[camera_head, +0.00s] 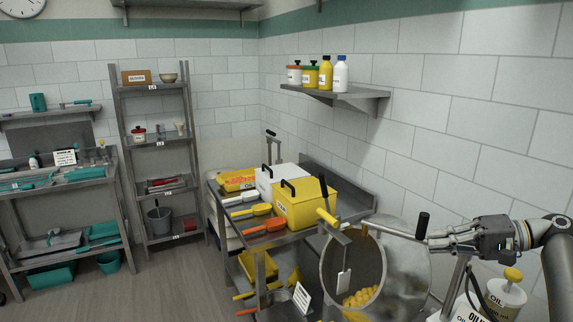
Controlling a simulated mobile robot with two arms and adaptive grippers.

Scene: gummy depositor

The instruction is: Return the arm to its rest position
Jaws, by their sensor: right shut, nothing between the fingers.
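My right arm (553,240) comes in from the right edge, at the height of the steel drum's top. My right gripper (440,239) is shut and empty, pointing left. Its fingertips are close to a black-handled lever (422,226) by the steel drum (410,270). I cannot tell whether they touch the lever. The drum's open mouth faces left and holds yellow pieces (361,296). My left gripper is not in view.
Below my right arm stand an oil bottle with a yellow cap (505,292) and a white oil container (470,312). A steel table (345,205) with yellow and white boxes stands left of the drum. A wall shelf (345,95) holds several bottles. Floor (150,285) is free at left.

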